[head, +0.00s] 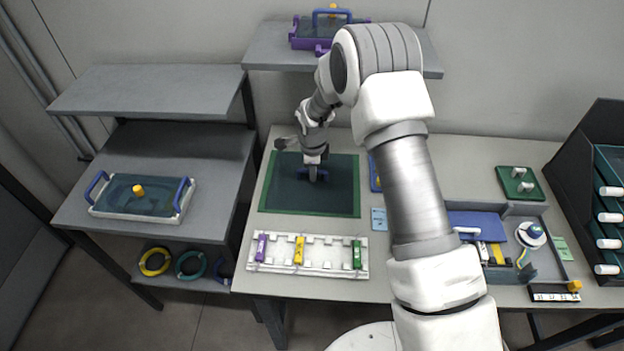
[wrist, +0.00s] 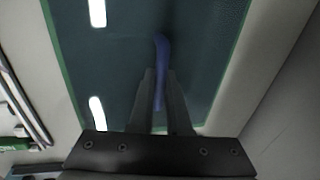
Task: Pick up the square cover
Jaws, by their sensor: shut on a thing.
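The square cover (head: 338,190) appears as a dark teal sheet with a green edge on the table. I cannot tell its outline apart from a mat that may lie under it. Its surface fills much of the wrist view (wrist: 205,45) and reflects two white lights. A blue handle (wrist: 161,45) stands up from it. My gripper (head: 313,176) is shut on this handle, with a finger on each side of it in the wrist view (wrist: 160,75). In the head view the wrist hides part of the handle. I cannot tell whether the cover is off the surface below.
A white rack (head: 327,268) with purple, yellow and green pieces stands in front. A lidded tray (head: 113,211) sits on the left shelf, and a purple tray (head: 325,44) on the upper shelf. A blue device (head: 480,222) and green board (head: 508,192) are at right.

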